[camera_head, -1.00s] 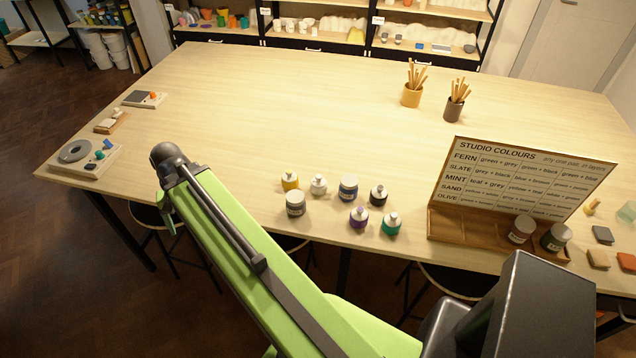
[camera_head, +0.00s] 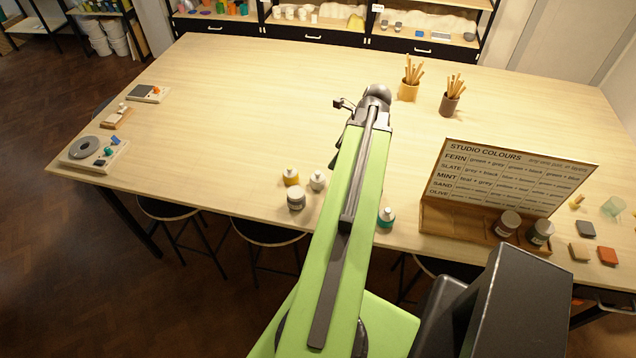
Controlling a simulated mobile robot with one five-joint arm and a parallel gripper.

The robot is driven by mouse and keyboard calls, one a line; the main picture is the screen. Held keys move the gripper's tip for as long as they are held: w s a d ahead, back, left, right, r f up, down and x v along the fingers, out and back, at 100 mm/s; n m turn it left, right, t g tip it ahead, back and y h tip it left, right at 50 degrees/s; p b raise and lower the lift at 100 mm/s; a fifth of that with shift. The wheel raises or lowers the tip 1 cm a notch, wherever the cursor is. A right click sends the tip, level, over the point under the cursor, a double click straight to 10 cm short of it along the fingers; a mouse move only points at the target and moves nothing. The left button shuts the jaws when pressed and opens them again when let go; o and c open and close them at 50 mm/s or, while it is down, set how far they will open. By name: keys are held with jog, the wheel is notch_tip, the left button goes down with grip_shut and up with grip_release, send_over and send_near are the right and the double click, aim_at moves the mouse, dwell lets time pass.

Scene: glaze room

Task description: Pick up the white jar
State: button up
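The white jar (camera_head: 317,181) stands upright on the wooden table, just left of my green arm. A yellow-topped jar (camera_head: 291,177) is beside it on the left, and a grey jar (camera_head: 296,199) is in front of it. My arm reaches out over the table to the right of the white jar. Part of my gripper (camera_head: 344,104) shows at the arm's far end, beyond the jars and apart from the white jar. Most of it is hidden behind the wrist, so its opening is unclear.
A green jar (camera_head: 387,217) stands right of my arm, which hides the other jars. A colour sign (camera_head: 510,175) stands in a wooden rack with two jars. Two tool cups (camera_head: 408,91) (camera_head: 450,104) stand farther back. The table's (camera_head: 230,105) left middle is clear.

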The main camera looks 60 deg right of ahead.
aim_at(318, 177)
jog(key=b+x, duration=0.9)
jog(key=x, duration=0.2)
jog(key=shift+f+b, duration=0.3)
jog(key=shift+b, duration=0.05)
jog(key=shift+f, duration=0.1)
jog(key=shift+w, duration=0.1)
jog(key=b+x, duration=0.5)
jog(key=shift+w+d+f, duration=0.1)
jog(key=shift+w+d, duration=0.05)
jog(key=shift+d, duration=0.05)
jog(key=shift+r, duration=0.25)
jog(key=shift+c, duration=0.5)
grip_shut()
jog(key=shift+r+p, duration=0.1)
jog(key=shift+p, duration=0.25)
